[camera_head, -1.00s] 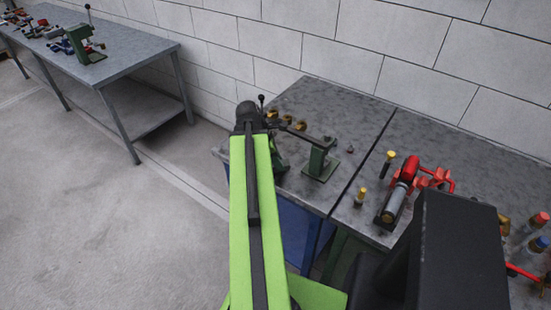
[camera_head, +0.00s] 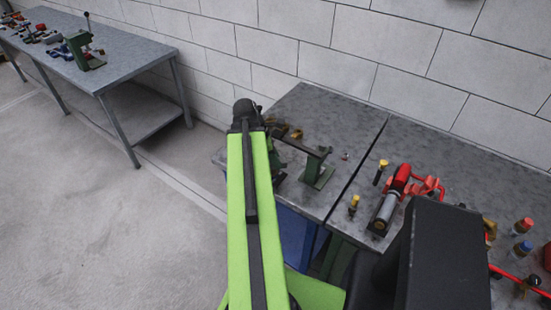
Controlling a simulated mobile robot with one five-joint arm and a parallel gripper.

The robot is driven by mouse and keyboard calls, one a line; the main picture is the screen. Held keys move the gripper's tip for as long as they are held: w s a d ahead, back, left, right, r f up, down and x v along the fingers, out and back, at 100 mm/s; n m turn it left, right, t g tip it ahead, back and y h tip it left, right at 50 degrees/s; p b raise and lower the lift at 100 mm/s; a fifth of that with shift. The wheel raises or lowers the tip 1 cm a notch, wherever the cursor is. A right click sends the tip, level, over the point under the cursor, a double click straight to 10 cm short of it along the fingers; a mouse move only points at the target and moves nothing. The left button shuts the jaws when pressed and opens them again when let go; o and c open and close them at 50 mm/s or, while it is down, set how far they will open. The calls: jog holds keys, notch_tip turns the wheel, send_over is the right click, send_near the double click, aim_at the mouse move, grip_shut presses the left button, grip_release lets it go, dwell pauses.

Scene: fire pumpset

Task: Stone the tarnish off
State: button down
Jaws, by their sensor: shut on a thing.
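My lime-green arm reaches up from the bottom of the view to a black joint (camera_head: 245,112) at the near workbench's left edge. My gripper's jaws do not show; the arm hides what lies behind it. Small brass-coloured pieces (camera_head: 296,134) lie on the bench top just right of the joint. A dark bar (camera_head: 298,143) runs from beside the joint to a green stand (camera_head: 318,168) on the bench. I cannot pick out a stone or make out any tarnish at this size.
The near workbench (camera_head: 330,110) continues right past a dark seam. A red-and-grey cylindrical tool (camera_head: 393,196), yellow-topped pieces (camera_head: 381,172), and red- and blue-capped items (camera_head: 522,248) stand there. The floor (camera_head: 110,220) between is clear.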

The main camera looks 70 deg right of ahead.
notch_tip(320, 180, up, 3)
jog(key=p, duration=0.3)
jog(key=shift+r, duration=0.15)
jog(key=shift+f, duration=0.25)
